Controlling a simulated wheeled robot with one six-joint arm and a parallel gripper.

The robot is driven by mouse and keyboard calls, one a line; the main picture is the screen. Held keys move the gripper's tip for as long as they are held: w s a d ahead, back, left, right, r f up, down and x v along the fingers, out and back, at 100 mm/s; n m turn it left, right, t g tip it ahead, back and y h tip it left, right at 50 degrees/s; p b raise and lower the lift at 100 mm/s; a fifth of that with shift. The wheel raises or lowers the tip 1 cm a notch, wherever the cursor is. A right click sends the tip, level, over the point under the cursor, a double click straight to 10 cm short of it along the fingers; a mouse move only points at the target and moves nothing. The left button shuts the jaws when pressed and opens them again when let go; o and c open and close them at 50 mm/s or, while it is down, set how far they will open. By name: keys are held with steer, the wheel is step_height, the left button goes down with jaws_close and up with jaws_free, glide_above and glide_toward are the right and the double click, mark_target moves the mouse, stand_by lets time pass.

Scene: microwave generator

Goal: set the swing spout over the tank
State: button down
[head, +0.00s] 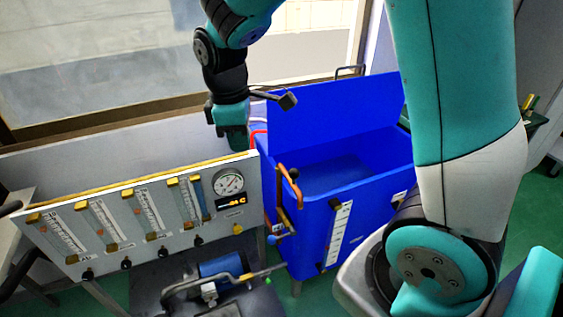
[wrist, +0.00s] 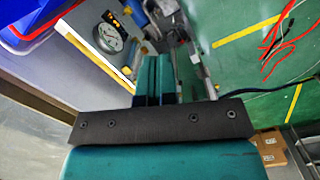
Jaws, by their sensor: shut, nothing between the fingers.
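The blue tank (head: 365,178) stands right of the instrument panel, with its lid raised at the back. A bent copper-coloured pipe (head: 283,190), which looks like the swing spout, stands at the tank's left front side. I cannot tell whether its outlet lies over the opening. My gripper (head: 237,140) points down at the top edge of the panel, left of the tank and the pipe. In the wrist view its teal fingers (wrist: 152,75) are together and hold nothing. A blue corner of the tank (wrist: 25,25) shows at the upper left there; the spout cannot be made out.
The grey panel (head: 140,225) carries several flow tubes, a round gauge (head: 229,183) and a small display. A blue cylinder with dark piping (head: 220,265) sits in front of it. A window ledge (head: 130,113) runs behind. Red wires (wrist: 278,40) lie on the green floor.

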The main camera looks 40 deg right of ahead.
steer(key=w+d+f+n+g+h, duration=0.1)
steer(key=w+d+f+n+h, duration=0.1)
steer(key=w+d+f, duration=0.2)
steer(key=w+d, duration=0.1)
steer(key=d, duration=0.1)
steer(key=shift+w+d+f, duration=0.3)
steer(key=shift+w, duration=0.1)
steer(key=s+d+f+p, duration=0.3)
steer(key=d+f+p, duration=0.2)
steer(key=f, duration=0.5)
steer(key=shift+d+f, duration=0.15)
steer(key=shift+d, duration=0.35)
steer(key=shift+s, duration=0.15)
